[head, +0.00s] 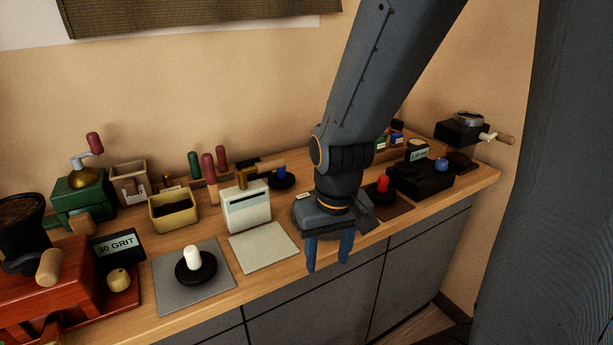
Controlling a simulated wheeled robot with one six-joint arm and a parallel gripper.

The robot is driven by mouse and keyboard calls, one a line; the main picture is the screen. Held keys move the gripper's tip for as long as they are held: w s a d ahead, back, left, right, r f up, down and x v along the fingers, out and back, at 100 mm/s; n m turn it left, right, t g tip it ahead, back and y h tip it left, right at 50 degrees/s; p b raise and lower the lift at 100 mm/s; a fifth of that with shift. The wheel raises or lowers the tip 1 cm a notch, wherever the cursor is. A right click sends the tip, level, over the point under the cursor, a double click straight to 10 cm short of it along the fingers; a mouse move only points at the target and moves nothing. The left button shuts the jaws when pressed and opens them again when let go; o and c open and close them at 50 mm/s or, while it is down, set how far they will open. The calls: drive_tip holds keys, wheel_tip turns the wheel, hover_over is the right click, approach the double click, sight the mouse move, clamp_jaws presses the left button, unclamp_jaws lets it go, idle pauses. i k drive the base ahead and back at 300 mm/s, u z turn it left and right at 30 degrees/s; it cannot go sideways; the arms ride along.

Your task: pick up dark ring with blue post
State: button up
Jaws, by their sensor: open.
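A dark ring with a blue post (283,183) lies on the wooden counter toward the wall, behind the white box and beside a tan-handled tool. Its short blue post stands up from the middle. My gripper (328,264) points down with its two blue fingers apart and nothing between them. In the picture it is below and to the right of the ring, over the front edge of the counter, and does not touch the ring.
A dark ring with a white post (196,268) sits on a grey mat (165,290). A dark ring with a red post (382,190) is right of my wrist. The white box (247,212) stands between the front mats and the blue-post ring. A pale mat (263,248) is bare.

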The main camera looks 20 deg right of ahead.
sight(281, 179)
drive_tip(key=u, duration=3.2)
drive_tip(key=k, duration=1.05)
drive_tip(key=z, duration=2.45)
drive_tip(key=i, duration=0.5)
